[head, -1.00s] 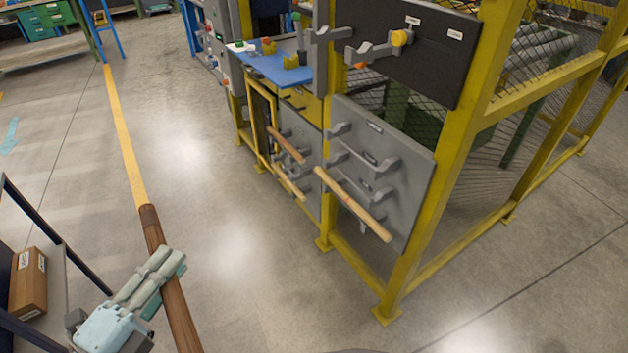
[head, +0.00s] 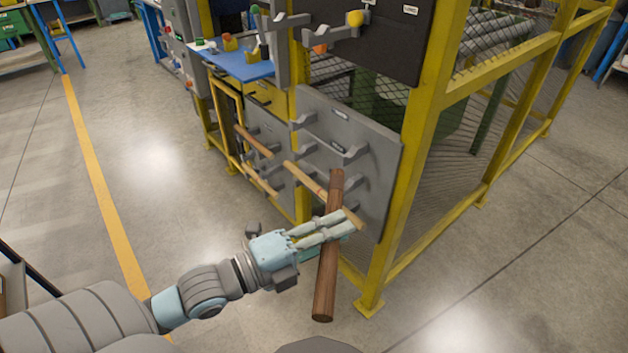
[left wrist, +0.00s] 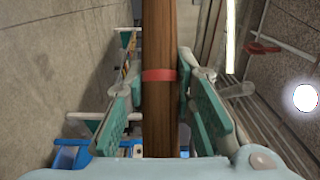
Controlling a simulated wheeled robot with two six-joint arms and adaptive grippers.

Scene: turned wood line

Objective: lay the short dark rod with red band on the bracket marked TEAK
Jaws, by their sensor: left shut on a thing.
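My left gripper (head: 338,230) is shut on the dark brown rod (head: 325,285), around its middle. The rod slants steeply in front of the lower right grey panel, its top end overlapping the panel in the picture; I cannot tell how far apart they are. In the left wrist view the rod (left wrist: 158,115) runs between the two finger pads, with its red band (left wrist: 158,75) showing just beyond the palm. The grey panel (head: 378,160) carries several hook brackets (head: 345,150) with small labels, too small to read, so I cannot tell which is TEAK. My right gripper is out of view.
A light rod (head: 300,172) lies on the right panel's lower brackets, partly behind the dark rod. A yellow frame post (head: 408,170) stands at the right. The floor at left is clear.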

